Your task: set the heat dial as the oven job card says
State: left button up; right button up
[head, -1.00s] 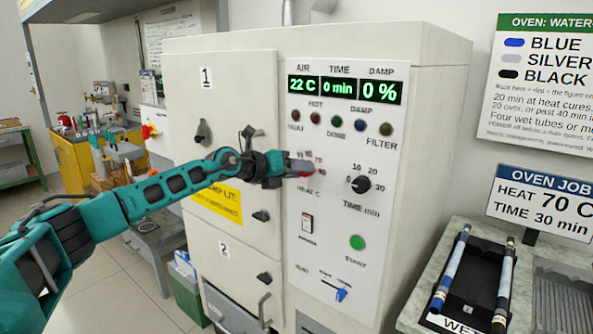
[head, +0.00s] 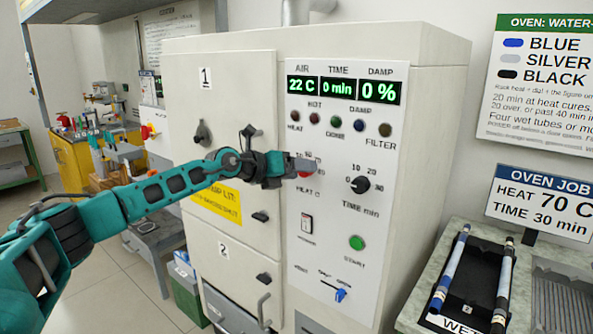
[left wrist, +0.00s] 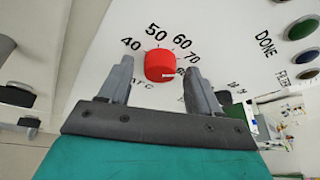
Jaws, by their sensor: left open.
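The red heat dial (left wrist: 160,66) shows in the left wrist view, with the figures 40, 50, 60 and 70 around it. Its white mark points right, just below the 70, toward a figure partly hidden by a finger. My left gripper (left wrist: 158,78) is open, one finger on each side of the dial in that view; I cannot tell whether they touch it. In the head view the left gripper (head: 298,165) covers most of the dial (head: 305,174). The oven job card (head: 541,205) reads HEAT 70 C, TIME 30 min. My right gripper is out of view.
The time dial (head: 359,185) sits right of the heat dial. Below are a power switch (head: 306,224), a green start button (head: 357,242) and a blue lever (head: 341,295). A rack with tubes (head: 451,270) stands at the lower right.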

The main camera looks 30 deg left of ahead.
pick_arm(q)
jog(key=shift+s+a, duration=0.1)
jog(key=b+v, duration=0.3)
jog(key=v, duration=0.9)
jog(key=shift+s, duration=0.3)
jog(key=s+d+f+n+t+h, duration=0.1)
jog(key=d+f+n+h, duration=0.3)
jog(key=d+f+n, duration=1.2)
jog(key=s+d+f+n+g+y, duration=0.1)
jog(key=s+d+f+n+y, duration=0.1)
jog(key=s+f+n, duration=0.3)
jog(key=s+d+f+n+g+y, duration=0.1)
jog(key=s+d+f+n+y, duration=0.1)
jog(key=s+d+f+n, duration=0.3)
jog(key=s+d+f+n+g+y, duration=0.2)
jog(key=s+d+f+n, duration=0.1)
jog(key=s+f, duration=0.8)
notch_tip(320, 180, down, 5)
jog(key=shift+d+f+n+y, duration=0.1)
jog(key=shift+d+n+y, duration=0.2)
jog(key=shift+n, duration=0.6)
jog(key=shift+w, duration=0.1)
jog(key=shift+c, duration=0.2)
